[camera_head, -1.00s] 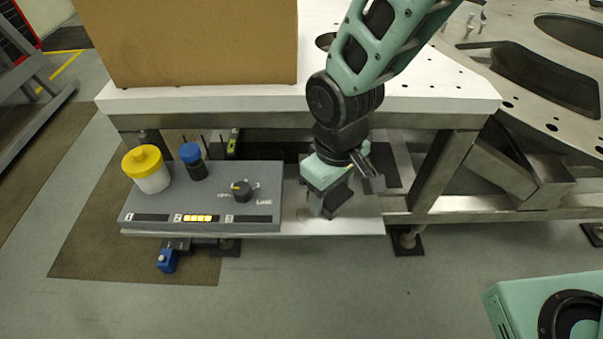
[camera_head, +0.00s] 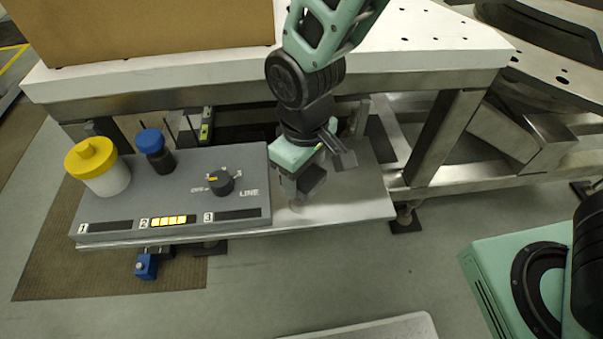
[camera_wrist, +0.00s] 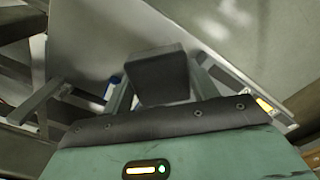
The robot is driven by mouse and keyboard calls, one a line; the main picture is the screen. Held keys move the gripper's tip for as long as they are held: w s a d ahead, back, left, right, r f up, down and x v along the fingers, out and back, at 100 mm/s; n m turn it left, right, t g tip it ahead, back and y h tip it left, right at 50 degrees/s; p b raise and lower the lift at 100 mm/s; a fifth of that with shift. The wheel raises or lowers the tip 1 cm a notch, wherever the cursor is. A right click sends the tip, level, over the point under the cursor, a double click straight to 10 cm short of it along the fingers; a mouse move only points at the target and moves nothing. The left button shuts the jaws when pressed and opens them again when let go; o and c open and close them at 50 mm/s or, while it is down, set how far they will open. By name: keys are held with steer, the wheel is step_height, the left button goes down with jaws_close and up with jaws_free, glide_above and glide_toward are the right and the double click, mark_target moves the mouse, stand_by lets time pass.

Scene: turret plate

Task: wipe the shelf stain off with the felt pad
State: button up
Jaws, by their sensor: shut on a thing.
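My gripper (camera_head: 301,184) is shut on the felt pad (camera_head: 312,180), a dark grey block. In the wrist view the pad (camera_wrist: 160,78) sits between the two fingers. The gripper points down over the bare right part of the grey shelf (camera_head: 358,203), right of the control box. A faint roundish mark, perhaps the stain (camera_head: 297,208), shows on the shelf just below the pad's lower end. The pad and gripper hide part of it. I cannot tell whether the pad touches the shelf.
The grey control box (camera_head: 235,238) has a dark knob (camera_head: 221,183) near the gripper. A yellow-lidded jar (camera_head: 97,168) and a blue-capped bottle (camera_head: 155,151) stand farther left. The white tabletop (camera_head: 420,58) overhangs behind, with a metal leg (camera_head: 437,135) to the right.

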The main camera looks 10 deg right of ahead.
steer(key=b, duration=0.6)
glide_above(302, 206)
steer(key=shift+d+f, duration=0.2)
steer(key=shift+f, duration=2.8)
steer(key=shift+f+b, duration=0.35)
steer(key=shift+f, duration=0.65)
steer(key=shift+a, duration=0.15)
steer(key=shift+w+a+r+p, duration=0.1)
steer(key=shift+a+r+p, duration=0.1)
steer(key=shift+a+p, duration=0.85)
steer(key=shift+a, duration=0.95)
steer(key=shift+c, duration=0.8)
steer(key=shift+r+p, duration=0.15)
steer(key=shift+p, duration=0.2)
steer(key=shift+d, duration=0.55)
steer(key=shift+c, duration=0.7)
steer(key=shift+d+f, duration=0.15)
steer(key=shift+d, duration=0.55)
steer(key=shift+d+f, duration=0.1)
steer(key=shift+d, duration=0.6)
